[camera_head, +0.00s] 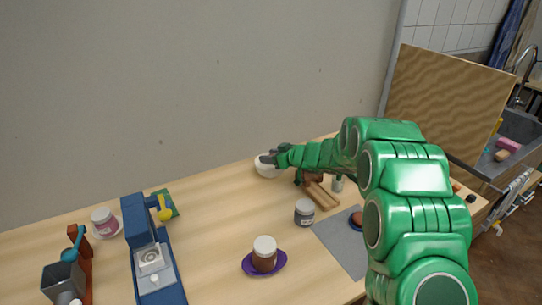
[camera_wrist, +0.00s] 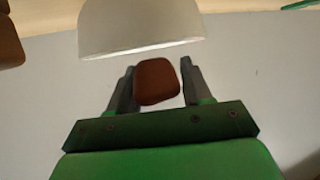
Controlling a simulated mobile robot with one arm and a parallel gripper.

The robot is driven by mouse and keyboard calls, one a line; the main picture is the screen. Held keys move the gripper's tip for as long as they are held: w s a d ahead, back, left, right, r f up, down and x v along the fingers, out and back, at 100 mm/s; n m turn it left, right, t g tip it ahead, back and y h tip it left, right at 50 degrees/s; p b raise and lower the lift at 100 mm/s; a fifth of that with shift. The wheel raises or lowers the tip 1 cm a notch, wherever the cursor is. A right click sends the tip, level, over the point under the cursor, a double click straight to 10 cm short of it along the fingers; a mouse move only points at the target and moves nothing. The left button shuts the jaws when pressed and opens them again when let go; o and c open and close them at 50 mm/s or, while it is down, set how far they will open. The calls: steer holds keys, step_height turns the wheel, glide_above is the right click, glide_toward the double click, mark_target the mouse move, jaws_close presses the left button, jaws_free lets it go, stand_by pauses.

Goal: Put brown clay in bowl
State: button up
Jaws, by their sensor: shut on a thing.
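The brown clay (camera_wrist: 156,84) is a small rounded reddish-brown lump. It sits between the two grey fingers of my gripper (camera_wrist: 157,68), which is shut on it. The bowl (camera_wrist: 138,30) is white and shows just beyond the fingertips in the wrist view, apart from the clay in the picture. In the head view my gripper (camera_head: 268,157) is at the rim of the white bowl (camera_head: 267,170), on the far side of the table near the wall. The clay cannot be made out there, and the gripper covers part of the bowl.
Wooden pieces (camera_head: 321,196) lie right of the bowl. A grey-labelled jar (camera_head: 304,212), a brown jar (camera_head: 264,254) on a purple plate (camera_head: 248,265), and a grey mat (camera_head: 340,243) are nearer. A blue machine (camera_head: 140,220) stands left. Bare table lies left of the bowl.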

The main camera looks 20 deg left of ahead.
steer(key=shift+f, duration=0.3)
steer(key=o, duration=1.1)
steer(key=shift+r, duration=0.25)
steer(key=v, duration=1.2)
steer(key=shift+r, duration=0.4)
